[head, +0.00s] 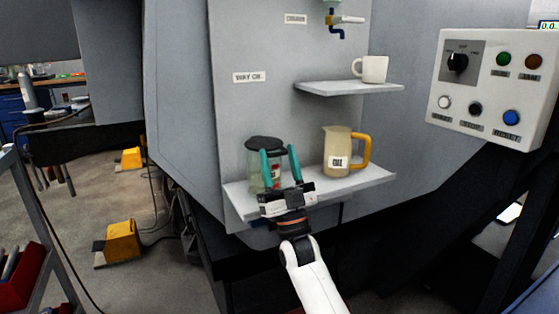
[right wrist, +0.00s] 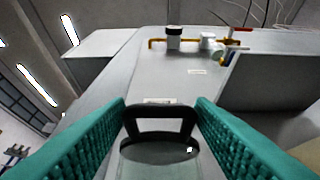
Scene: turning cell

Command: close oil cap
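A clear oil container (head: 253,176) with a dark cap (head: 264,142) stands on the lower shelf (head: 350,184), under the "WAY OIL" label. In the right wrist view, a dark loop (right wrist: 160,109) rises over the container's dark round top (right wrist: 160,150). I cannot tell whether the cap is fully seated. My right gripper (head: 279,152) has its teal fingers spread in front of the container, just below the cap in the head view. In the right wrist view the open fingers (right wrist: 160,125) lie left and right of the loop, apart from it. My left gripper is not in view.
An oil jug (head: 338,145) with a yellow handle stands right of the container on the same shelf. A white mug (head: 374,69) sits on the upper shelf (head: 350,88) below a tap (head: 345,20). A control panel (head: 492,88) is at the right.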

